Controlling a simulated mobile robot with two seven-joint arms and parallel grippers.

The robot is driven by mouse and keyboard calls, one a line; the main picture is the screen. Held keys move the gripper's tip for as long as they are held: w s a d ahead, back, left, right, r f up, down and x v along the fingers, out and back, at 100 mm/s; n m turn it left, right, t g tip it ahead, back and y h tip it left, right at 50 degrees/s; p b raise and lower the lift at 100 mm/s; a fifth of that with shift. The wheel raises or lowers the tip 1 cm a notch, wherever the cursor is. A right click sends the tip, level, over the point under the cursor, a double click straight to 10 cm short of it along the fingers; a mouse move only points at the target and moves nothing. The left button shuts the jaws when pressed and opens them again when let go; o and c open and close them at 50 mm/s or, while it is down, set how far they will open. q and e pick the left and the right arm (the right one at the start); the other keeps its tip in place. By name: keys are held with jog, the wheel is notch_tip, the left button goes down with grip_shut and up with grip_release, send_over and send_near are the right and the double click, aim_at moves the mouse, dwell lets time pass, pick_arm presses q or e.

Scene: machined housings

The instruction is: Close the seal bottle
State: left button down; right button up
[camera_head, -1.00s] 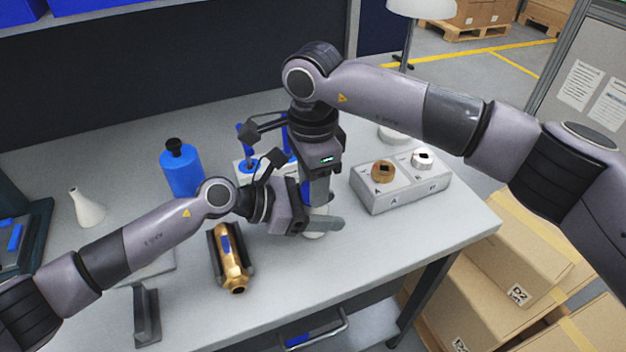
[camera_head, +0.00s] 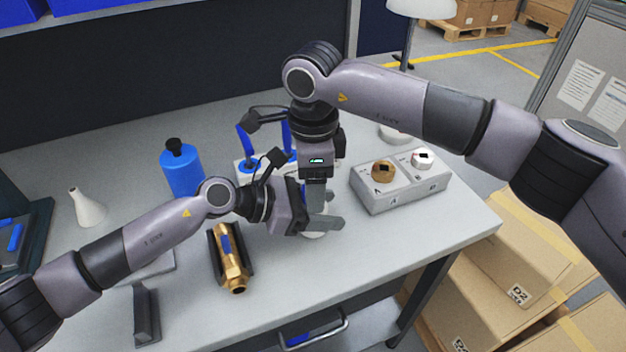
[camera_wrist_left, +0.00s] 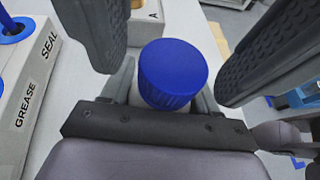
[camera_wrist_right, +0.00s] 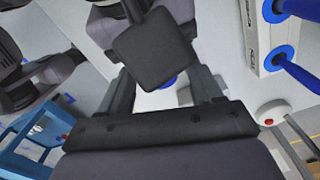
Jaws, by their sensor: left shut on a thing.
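The seal bottle (camera_head: 314,235) stands upright near the table's front edge, mostly hidden by my grippers; only its pale lower part shows. Its ribbed blue cap (camera_wrist_left: 173,73) is on top, seen in the left wrist view; I cannot tell how tightly it sits. My left gripper (camera_head: 322,222) comes in from the left, level, shut on the bottle below the cap. My right gripper (camera_head: 316,200) points down from above. Its dark textured fingers stand apart on either side of the cap in the left wrist view. A bit of blue (camera_wrist_right: 168,82) shows between them in the right wrist view.
A holder marked GREASE and SEAL (camera_wrist_left: 30,85) with blue handled tools stands just behind. A grey block with two round fittings (camera_head: 400,185) is at right. A blue bottle (camera_head: 181,168), a brass part in a cradle (camera_head: 231,260) and a white flask (camera_head: 87,208) are at left.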

jog(key=shift+r, duration=2.25)
jog(key=shift+c, duration=0.5)
jog(key=shift+r+n, duration=1.75)
jog(key=shift+n, duration=0.05)
jog(key=shift+f, duration=4.05)
